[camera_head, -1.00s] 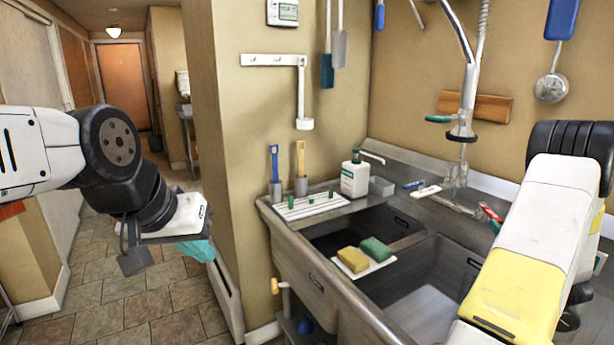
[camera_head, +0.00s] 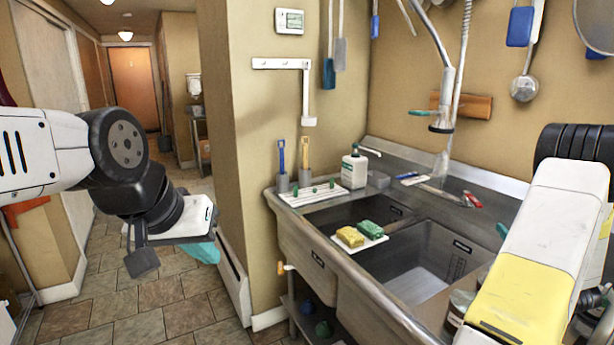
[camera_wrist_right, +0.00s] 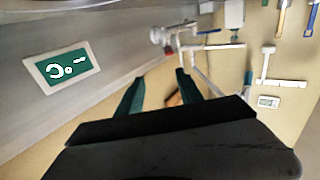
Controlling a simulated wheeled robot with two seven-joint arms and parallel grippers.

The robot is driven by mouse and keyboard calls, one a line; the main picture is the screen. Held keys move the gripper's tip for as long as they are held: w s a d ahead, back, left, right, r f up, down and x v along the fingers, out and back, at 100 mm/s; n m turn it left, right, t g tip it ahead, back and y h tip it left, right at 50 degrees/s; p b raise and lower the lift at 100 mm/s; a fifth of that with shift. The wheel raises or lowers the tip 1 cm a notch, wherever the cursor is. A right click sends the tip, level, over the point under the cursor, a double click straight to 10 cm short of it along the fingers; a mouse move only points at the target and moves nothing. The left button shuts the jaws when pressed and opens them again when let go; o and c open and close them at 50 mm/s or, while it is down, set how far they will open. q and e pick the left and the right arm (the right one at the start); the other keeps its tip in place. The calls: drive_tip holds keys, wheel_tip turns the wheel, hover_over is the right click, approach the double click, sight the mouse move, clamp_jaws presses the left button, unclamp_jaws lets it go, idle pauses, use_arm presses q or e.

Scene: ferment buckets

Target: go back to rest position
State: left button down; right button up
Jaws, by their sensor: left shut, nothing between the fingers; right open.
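My left gripper (camera_head: 203,253) hangs over the tiled floor at the left in the head view, its teal fingers shut and empty. It is apart from the wall and the sink. My right arm reaches in at the lower right of the head view and hides most of its own gripper there. In the right wrist view my right gripper (camera_wrist_right: 160,78) is open, with two teal fingers apart and nothing seen held between them.
A steel double sink (camera_head: 318,262) stands beside a wall corner, close to my right arm. Sponges (camera_head: 350,237), a soap bottle (camera_head: 354,172) and a spray tap (camera_head: 441,122) are at it. A green sign (camera_wrist_right: 67,70) shows in the right wrist view. Floor (camera_head: 140,305) is open at left.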

drive_tip(key=w+a+r+m+g+h, duration=0.1)
drive_tip(key=w+a+r, duration=0.15)
drive_tip(key=r, duration=0.25)
drive_tip(key=w+a+r+g+h, duration=0.1)
drive_tip(key=w+a+r, duration=0.1)
drive_tip(key=a+r, duration=0.2)
drive_tip(key=s+a+r+g+y, duration=0.1)
drive_tip(key=a+r, duration=0.2)
drive_tip(key=a, duration=0.2)
drive_tip(key=s+a+r+g, duration=0.1)
drive_tip(key=a+r+g, duration=0.15)
drive_tip(key=a, duration=0.35)
drive_tip(key=s+a+n+g+y, duration=0.3)
drive_tip(key=s+a+g+y, duration=0.3)
drive_tip(key=s+a, duration=2.1)
drive_tip(key=shift+a+f+n, duration=0.3)
drive_tip(key=shift+a, duration=0.5)
